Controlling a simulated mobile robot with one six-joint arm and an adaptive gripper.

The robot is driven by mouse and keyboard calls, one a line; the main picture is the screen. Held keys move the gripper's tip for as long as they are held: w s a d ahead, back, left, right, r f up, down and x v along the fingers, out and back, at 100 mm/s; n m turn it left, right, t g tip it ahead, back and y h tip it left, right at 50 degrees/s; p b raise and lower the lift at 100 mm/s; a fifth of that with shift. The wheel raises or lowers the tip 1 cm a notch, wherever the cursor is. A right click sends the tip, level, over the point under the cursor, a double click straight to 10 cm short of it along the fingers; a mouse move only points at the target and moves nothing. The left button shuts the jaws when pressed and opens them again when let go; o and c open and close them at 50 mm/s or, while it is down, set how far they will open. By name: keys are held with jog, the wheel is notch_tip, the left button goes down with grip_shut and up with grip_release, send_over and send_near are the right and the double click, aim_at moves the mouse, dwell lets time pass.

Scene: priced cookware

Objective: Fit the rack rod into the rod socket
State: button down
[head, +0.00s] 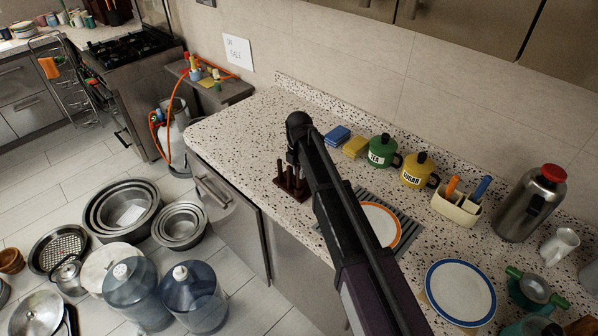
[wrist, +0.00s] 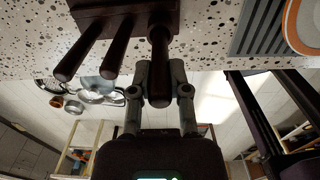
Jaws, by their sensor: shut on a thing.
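A dark brown rack (head: 291,184) stands on the speckled counter, its rods pointing up. In the wrist view the rack base (wrist: 95,9) is at the top, with two fixed rods (wrist: 88,48) slanting down in the picture to the left. My gripper (wrist: 159,68) is shut on a third dark rod, the rack rod (wrist: 160,42), right of those two. The rack rod's far end meets or overlaps the base's right part; the rod socket is hidden, so I cannot tell how deep it sits. In the head view my gripper (head: 292,157) is over the rack, partly hidden by my arm.
Blue and yellow sponges (head: 337,136), a green tea canister (head: 381,152) and a yellow sugar canister (head: 418,170) stand behind, to the right. The counter left of the rack is clear.

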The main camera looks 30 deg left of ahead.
aim_at(299, 188)
jog(key=shift+f+b, duration=1.6)
jog(key=shift+f, duration=0.05)
jog(key=c, duration=0.5)
grip_release()
jog(key=shift+r, duration=0.25)
